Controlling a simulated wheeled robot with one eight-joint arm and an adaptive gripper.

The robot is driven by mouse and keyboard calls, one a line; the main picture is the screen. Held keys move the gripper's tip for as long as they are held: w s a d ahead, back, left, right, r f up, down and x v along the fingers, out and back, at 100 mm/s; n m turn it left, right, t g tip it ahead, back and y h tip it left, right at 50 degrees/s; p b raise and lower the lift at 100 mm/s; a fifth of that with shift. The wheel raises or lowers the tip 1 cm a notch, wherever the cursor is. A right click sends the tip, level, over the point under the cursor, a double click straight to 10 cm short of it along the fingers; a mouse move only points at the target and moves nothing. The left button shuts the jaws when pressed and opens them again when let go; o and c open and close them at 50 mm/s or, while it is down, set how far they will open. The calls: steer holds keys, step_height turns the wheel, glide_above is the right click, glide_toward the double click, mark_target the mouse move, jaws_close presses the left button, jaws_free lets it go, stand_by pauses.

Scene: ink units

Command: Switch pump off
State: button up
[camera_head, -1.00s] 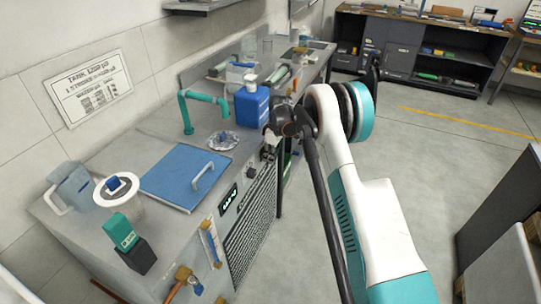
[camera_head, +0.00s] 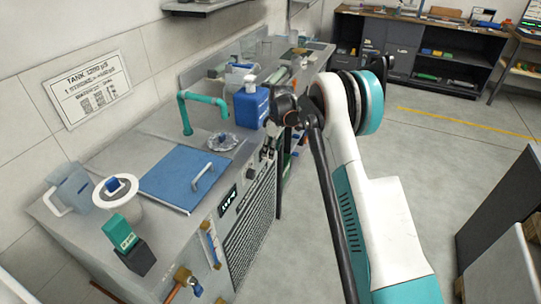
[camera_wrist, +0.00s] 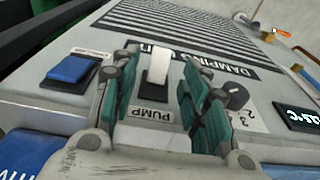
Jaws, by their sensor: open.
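In the wrist view, a white pump switch (camera_wrist: 157,65) stands out from the grey front panel, above a label reading PUMP (camera_wrist: 152,114). My gripper (camera_wrist: 161,58) is open, with its two teal fingers on either side of the white switch. I see gaps between the fingers and the switch, but cannot tell whether a fingertip touches the panel. In the head view, the front panel lies beyond my arm's wrist, and the gripper and switch are too small and partly hidden to make out.
A blue rocker switch (camera_wrist: 73,69) sits left of the fingers. A dark knob (camera_wrist: 237,95) is close to the right finger, with a lit display (camera_wrist: 299,116) further right. A blue container (camera_head: 251,105) stands on the bench above the panel.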

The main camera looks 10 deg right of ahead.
step_height(320, 180, up, 8)
steer(key=shift+s+d+f, duration=0.25)
steer(key=shift+s+d, duration=0.1)
steer(key=shift+d, duration=0.1)
steer(key=s+r+m+t, duration=0.3)
steer(key=s+r+m, duration=0.2)
steer(key=s+r, duration=1.6)
steer(key=s+f+m+t, duration=0.1)
steer(key=s+m, duration=0.2)
steer(key=s, duration=1)
steer(key=s+f+m+t+h, duration=0.1)
steer(key=s+f+m+t, duration=0.1)
steer(key=s, duration=1)
steer(key=shift+s+a+m, duration=0.35)
steer(key=shift+m, duration=0.05)
